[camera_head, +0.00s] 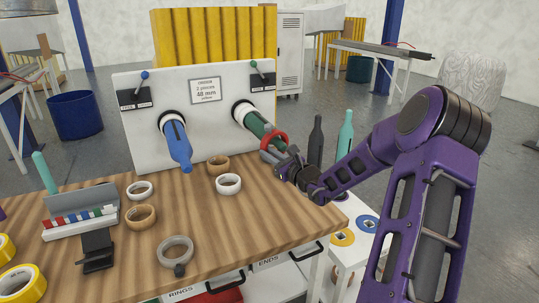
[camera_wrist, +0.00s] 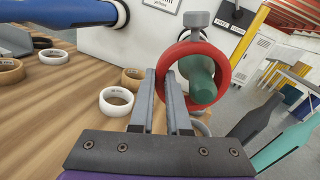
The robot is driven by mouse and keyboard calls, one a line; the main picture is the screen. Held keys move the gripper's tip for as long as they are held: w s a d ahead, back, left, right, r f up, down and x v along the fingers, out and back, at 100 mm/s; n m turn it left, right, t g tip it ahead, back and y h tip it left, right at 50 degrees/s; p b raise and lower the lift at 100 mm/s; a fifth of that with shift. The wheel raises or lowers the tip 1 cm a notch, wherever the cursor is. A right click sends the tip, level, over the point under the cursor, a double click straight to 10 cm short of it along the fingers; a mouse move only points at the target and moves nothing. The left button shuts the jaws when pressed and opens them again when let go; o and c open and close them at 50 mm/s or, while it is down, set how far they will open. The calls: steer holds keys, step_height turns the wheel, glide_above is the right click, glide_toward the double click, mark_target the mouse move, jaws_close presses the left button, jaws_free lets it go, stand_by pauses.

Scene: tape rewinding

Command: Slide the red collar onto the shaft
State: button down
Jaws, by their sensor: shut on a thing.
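The red collar (camera_head: 274,141) is a ring held in my gripper (camera_head: 272,154). In the wrist view the red collar (camera_wrist: 228,70) stands upright at the fingertips of my gripper (camera_wrist: 170,75), with its grey tab at the top. The green shaft (camera_head: 257,133) sticks out from the right hole of the white panel (camera_head: 207,130). In the wrist view the end of the green shaft (camera_wrist: 203,80) shows inside the collar's opening. The collar looks lined up around or just before the shaft's tip; I cannot tell how deep. A blue shaft (camera_head: 177,142) sticks out of the left hole.
The wooden table (camera_head: 230,215) bears several white, tan and grey tape rolls, such as the white roll (camera_head: 228,184). Yellow rolls (camera_head: 22,283) lie at the left front.

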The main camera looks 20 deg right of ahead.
steer(key=shift+f, duration=0.15)
steer(key=shift+d+f+b, duration=0.2)
steer(key=shift+f+b, duration=0.35)
steer(key=shift+f, duration=0.15)
steer(key=c, duration=0.8)
jaws_free()
steer(key=shift+r, duration=0.1)
steer(key=shift+s, duration=0.1)
steer(key=p+v, duration=0.1)
steer(key=v, duration=1.6)
steer(key=shift+s+p, duration=0.1)
steer(key=shift+p, duration=0.2)
